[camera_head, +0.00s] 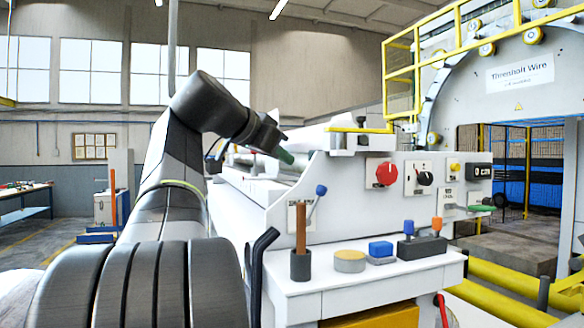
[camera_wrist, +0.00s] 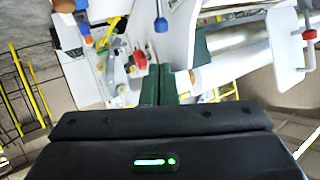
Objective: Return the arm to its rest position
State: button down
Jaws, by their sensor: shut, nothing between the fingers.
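My gripper (camera_head: 286,157) is raised in front of the white machine, left of its control panel (camera_head: 405,180) in the head view. Its dark green fingers point down and to the right, near the machine's left end; whether they touch it I cannot tell. In the wrist view the green fingers (camera_wrist: 158,86) lie together, with nothing seen between them. My arm is bent at the elbow, high in the head view.
Yellow railings (camera_head: 455,50) stand behind on the right. A workbench (camera_head: 25,192) is far left, with open floor before it.

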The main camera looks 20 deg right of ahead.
jog(key=shift+s+a+r, duration=0.1)
jog(key=shift+a+r, duration=0.05)
jog(key=shift+a, duration=0.1)
jog(key=shift+d, duration=0.1)
